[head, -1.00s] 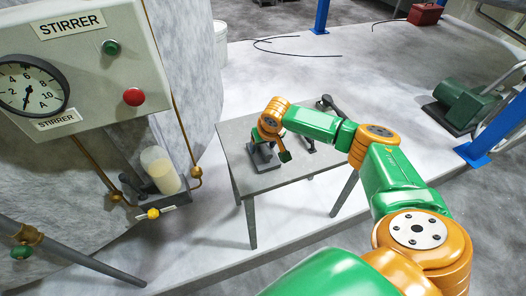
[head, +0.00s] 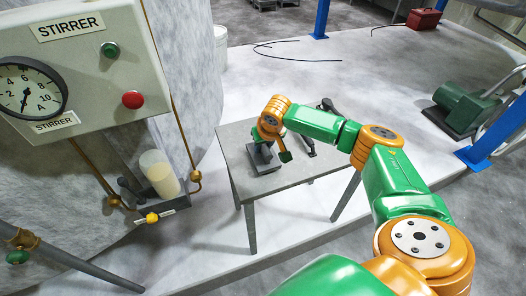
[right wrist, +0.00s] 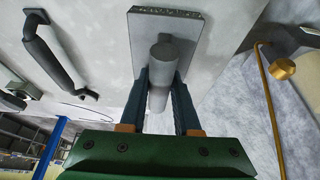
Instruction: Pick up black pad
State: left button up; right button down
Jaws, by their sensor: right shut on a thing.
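The black pad is a dark grey flat plate (head: 264,160) on the grey table (head: 265,182), near its left side. In the right wrist view the plate (right wrist: 144,40) shows a dark, rough edge and a round grey upright handle (right wrist: 165,62). My right gripper (right wrist: 161,82) has its two dark fingers shut on this handle, one on either side. In the head view the wrist hides most of the handle and the fingers. I cannot tell whether the plate touches the table. My left gripper is out of view.
The stirrer box (head: 88,60) and a sight glass (head: 160,173) are at the left on the tank. A green motor (head: 462,108) stands at right.

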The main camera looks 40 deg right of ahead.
jog(key=shift+w+r+b, duration=0.1)
jog(key=shift+r+b, duration=0.3)
jog(key=shift+r, duration=0.5)
jog(key=s+d+r+b, duration=0.3)
jog(key=s+d+r, duration=0.1)
jog(key=s+r, duration=0.6)
jog(key=s, duration=0.3)
jog(key=shift+s+r, duration=0.2)
jog(key=shift+s, duration=0.15)
